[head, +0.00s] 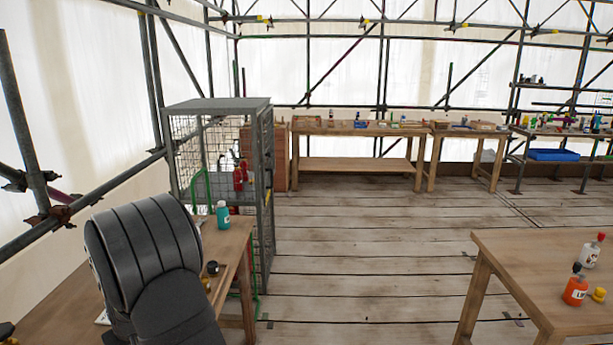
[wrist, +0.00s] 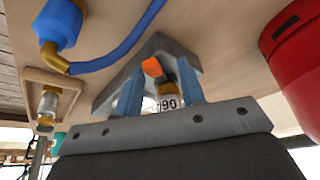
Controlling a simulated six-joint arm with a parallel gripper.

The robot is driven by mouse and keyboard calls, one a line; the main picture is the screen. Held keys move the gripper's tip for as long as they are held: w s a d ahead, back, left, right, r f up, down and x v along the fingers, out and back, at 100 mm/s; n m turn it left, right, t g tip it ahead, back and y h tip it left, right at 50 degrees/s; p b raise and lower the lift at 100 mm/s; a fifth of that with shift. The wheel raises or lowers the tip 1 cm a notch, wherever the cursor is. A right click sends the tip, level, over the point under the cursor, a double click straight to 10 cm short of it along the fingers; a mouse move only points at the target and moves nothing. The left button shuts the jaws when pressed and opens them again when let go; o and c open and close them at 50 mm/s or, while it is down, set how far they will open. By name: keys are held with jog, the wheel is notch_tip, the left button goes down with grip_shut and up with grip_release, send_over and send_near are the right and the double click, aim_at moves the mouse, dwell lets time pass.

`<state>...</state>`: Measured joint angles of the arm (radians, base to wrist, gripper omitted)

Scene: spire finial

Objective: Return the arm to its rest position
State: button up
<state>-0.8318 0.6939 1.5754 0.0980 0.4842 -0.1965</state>
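The wrist view shows my gripper (wrist: 163,85), with two blue fingers standing apart. A small container marked "90" (wrist: 169,101) shows between the fingers, partly hidden by the gripper's grey front bar; an orange piece (wrist: 152,67) lies just above it. A grey block (wrist: 165,47) sits behind the fingertips. I see no clear grip on anything, though contact is hard to judge. In the head view my dark arm link fills the lower left, and the gripper is out of sight.
In the wrist view, a blue part with hose (wrist: 58,28), a wooden holder (wrist: 40,82) and a red container (wrist: 300,60) surround the gripper. The head view shows a teal bottle (head: 222,214) near my arm, a mesh cage (head: 218,104), a right table (head: 520,262) and open floor (head: 370,240).

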jog(key=shift+s+m, duration=0.1)
jog(key=shift+m, duration=0.2)
jog(key=o, duration=1.4)
jog(key=shift+r, duration=0.2)
jog(key=s+d+r+m, duration=0.1)
jog(key=d+r+m, duration=0.2)
jog(key=r+m, duration=0.35)
jog(key=s+d+r+m, duration=0.1)
jog(key=d+r+m, duration=0.25)
jog(key=r, duration=0.55)
jog(key=x, duration=0.9)
jog(key=shift+s+a+f+m, duration=0.2)
jog(key=shift+s+a+m, duration=0.1)
jog(key=shift+a, duration=0.2)
jog(key=shift+r, duration=0.1)
jog(key=v, duration=1)
jog(key=shift+w, duration=0.2)
